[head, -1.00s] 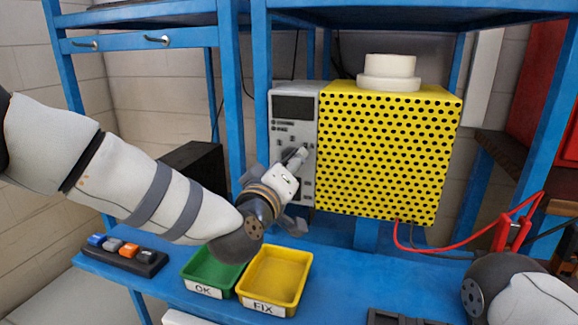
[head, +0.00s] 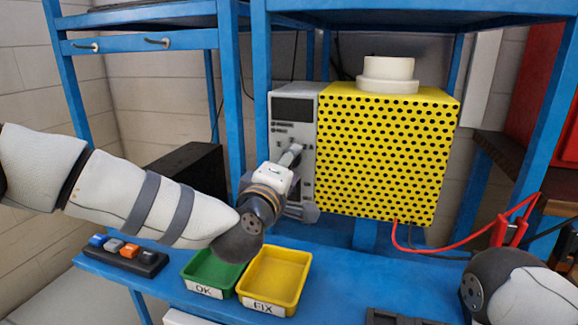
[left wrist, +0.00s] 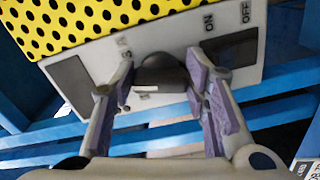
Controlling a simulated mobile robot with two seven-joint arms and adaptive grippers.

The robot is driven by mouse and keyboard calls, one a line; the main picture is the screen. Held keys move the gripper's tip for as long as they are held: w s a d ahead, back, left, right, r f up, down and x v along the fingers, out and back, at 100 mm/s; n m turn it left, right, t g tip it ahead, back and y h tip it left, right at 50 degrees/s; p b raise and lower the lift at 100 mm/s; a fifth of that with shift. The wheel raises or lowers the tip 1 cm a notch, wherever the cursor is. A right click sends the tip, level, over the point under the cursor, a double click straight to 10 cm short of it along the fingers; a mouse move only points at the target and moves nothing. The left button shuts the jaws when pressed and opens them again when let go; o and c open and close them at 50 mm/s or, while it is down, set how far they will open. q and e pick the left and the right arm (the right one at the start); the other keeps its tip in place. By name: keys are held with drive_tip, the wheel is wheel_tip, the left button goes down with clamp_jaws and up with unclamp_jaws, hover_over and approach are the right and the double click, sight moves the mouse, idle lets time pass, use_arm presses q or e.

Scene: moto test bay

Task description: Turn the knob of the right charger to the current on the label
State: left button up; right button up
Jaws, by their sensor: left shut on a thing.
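A grey control panel (head: 293,108) with a dark display stands against the left side of a yellow perforated box (head: 385,150). My left gripper (head: 298,180) is at the lower part of this panel. In the left wrist view its two fingers sit either side of a dark round knob (left wrist: 162,72) and are shut on it. A light mark shows on the knob.
A green OK tray (head: 212,273) and a yellow FIX tray (head: 275,281) stand on the blue bench (head: 345,285) below my left arm. A strip of coloured buttons (head: 122,256) lies at left. A red cable (head: 440,255) runs to a red clamp at right.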

use_arm(q)
drive_tip(key=shift+n, duration=1.3)
drive_tip(key=shift+r+n, duration=0.1)
drive_tip(key=shift+n, duration=0.2)
drive_tip(key=o, duration=0.9)
drive_tip(key=shift+c, duration=0.2)
drive_tip(key=shift+s, duration=0.1)
drive_tip(key=v, duration=1.2)
